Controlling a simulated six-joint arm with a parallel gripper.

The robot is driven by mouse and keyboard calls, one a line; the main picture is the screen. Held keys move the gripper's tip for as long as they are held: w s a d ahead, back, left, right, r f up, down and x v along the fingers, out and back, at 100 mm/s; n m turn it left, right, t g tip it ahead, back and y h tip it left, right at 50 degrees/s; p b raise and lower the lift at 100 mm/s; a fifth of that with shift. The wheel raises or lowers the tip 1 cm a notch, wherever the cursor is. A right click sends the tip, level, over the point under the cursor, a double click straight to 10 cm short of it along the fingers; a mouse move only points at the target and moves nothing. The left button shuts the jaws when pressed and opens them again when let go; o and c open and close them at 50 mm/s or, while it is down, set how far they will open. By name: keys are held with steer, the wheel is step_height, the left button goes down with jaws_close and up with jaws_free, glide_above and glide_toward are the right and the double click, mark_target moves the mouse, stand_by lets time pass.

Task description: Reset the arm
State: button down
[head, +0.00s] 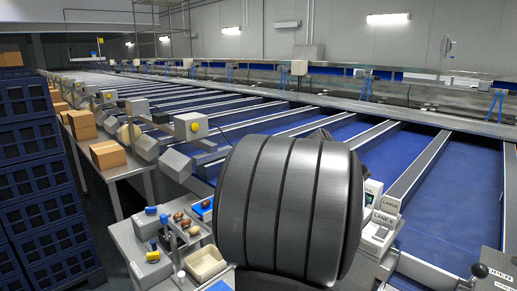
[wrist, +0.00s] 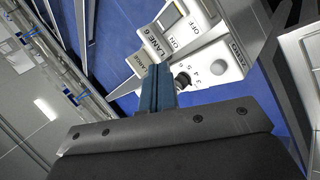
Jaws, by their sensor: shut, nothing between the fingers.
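My gripper (wrist: 158,80) shows in the wrist view as blue fingers held together, with nothing visible between them. It points toward a white control box (wrist: 205,45) labelled LANE 6 and LARGE, with an ON/OFF switch. A dark knob (wrist: 183,80) beside numbers sits close to the fingertips in the picture; I cannot tell whether they touch. In the head view my thick grey arm link fills the middle and hides the gripper. Part of the labelled box (head: 382,222) shows just right of the link.
Blue sorting lanes (head: 455,195) with grey dividers run across the hall. A bench at lower left holds a cream tray (head: 206,264) and small devices. Dark blue crates (head: 38,170) are stacked at far left. Cardboard boxes (head: 108,154) stand on a side table. A black-knobbed lever (head: 480,271) is at lower right.

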steer(key=s+d+f+n+g, duration=0.2)
steer(key=s+n, duration=0.2)
steer(key=n, duration=0.1)
steer(key=w+a+n+t+h, duration=0.3)
steer(key=w+a+n+h, duration=0.1)
steer(key=w+a+n, duration=0.7)
steer(key=shift+w+d+f+n+t+h, duration=0.2)
steer(key=shift+w+d+f+n, duration=0.1)
steer(key=shift+d+f+n, duration=0.3)
steer(key=shift+w+d+f+n+t+h, duration=0.1)
steer(key=shift+w+d+f+n+h, duration=0.15)
steer(key=shift+d+f+n, duration=0.3)
